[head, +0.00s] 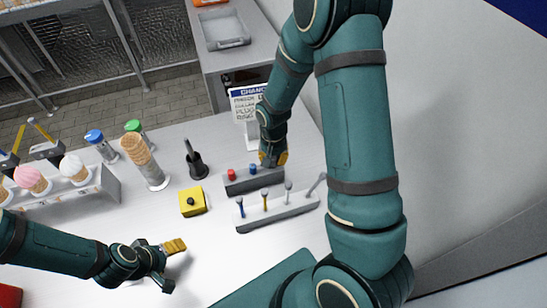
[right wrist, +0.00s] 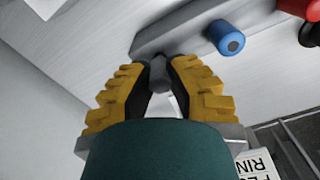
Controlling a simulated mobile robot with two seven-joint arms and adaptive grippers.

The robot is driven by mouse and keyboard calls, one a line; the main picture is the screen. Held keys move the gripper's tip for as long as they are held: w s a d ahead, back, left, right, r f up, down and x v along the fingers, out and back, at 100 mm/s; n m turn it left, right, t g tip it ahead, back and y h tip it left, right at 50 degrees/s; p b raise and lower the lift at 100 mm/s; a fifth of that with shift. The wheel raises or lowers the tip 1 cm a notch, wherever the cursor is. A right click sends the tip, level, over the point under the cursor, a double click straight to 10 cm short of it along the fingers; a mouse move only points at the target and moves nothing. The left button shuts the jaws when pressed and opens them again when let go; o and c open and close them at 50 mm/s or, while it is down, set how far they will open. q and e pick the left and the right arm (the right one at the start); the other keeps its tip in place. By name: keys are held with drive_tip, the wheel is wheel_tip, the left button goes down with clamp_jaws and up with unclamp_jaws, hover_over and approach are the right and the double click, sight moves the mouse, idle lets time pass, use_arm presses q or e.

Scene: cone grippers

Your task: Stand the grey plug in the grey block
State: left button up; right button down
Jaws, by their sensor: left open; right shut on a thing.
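The grey block (head: 256,184) lies on the white table in the head view, with a red plug (head: 231,174) and a blue plug (head: 253,168) standing in it. My right gripper (head: 274,160) is at the block's right end. In the right wrist view, the right gripper (right wrist: 159,78) is shut on the grey plug (right wrist: 159,70), beside the block (right wrist: 180,40) and the blue plug (right wrist: 229,38). The fingers hide much of the grey plug, and I cannot tell whether it is seated. My left gripper (head: 170,264) is open and empty, low at the left.
A light grey rack (head: 280,213) with several upright tools stands just in front of the block. A yellow box (head: 192,202), a black holder (head: 195,163) and a cone stack (head: 144,162) stand to the left. A sign (head: 248,103) stands behind.

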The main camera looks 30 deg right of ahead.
drive_tip(key=shift+f+b, duration=0.5)
drive_tip(key=shift+f, duration=0.15)
drive_tip(key=c, duration=0.9)
unclamp_jaws()
drive_tip(key=shift+c, duration=0.2)
drive_tip(key=shift+r, duration=0.15)
wheel_tip(320, 180, up, 12)
